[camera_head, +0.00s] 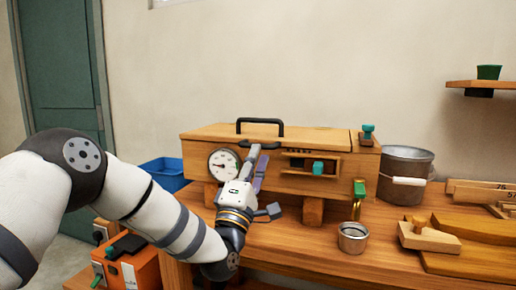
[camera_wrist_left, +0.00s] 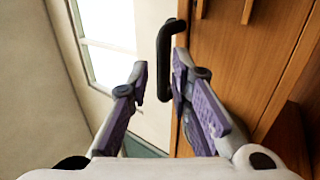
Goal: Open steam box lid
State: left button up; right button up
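The wooden steam box (camera_head: 290,184) stands on the workbench. Its lid (camera_head: 305,136) lies flat on top and looks shut, with a black bar handle (camera_head: 260,121). A round gauge (camera_head: 223,165) is on the box front. My left gripper (camera_head: 258,160) is in front of the box, below the handle in the picture. In the left wrist view my left gripper (camera_wrist_left: 160,72) is open, its purple-padded fingers apart and nothing held. The handle (camera_wrist_left: 164,60) shows beyond the fingertips, close to the right finger; I cannot tell whether they touch. My right gripper is not in view.
A metal bucket (camera_head: 405,175) stands right of the box. A small metal cup (camera_head: 353,238) and wooden pieces (camera_head: 430,237) lie on the bench (camera_head: 300,250). A green-topped latch or valve (camera_head: 359,190) sticks out at the box's front right. A blue bin (camera_head: 165,174) is behind left.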

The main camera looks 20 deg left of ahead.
pick_arm(q)
jog(key=x, duration=0.4)
jog(key=shift+w, duration=0.2)
grip_shut()
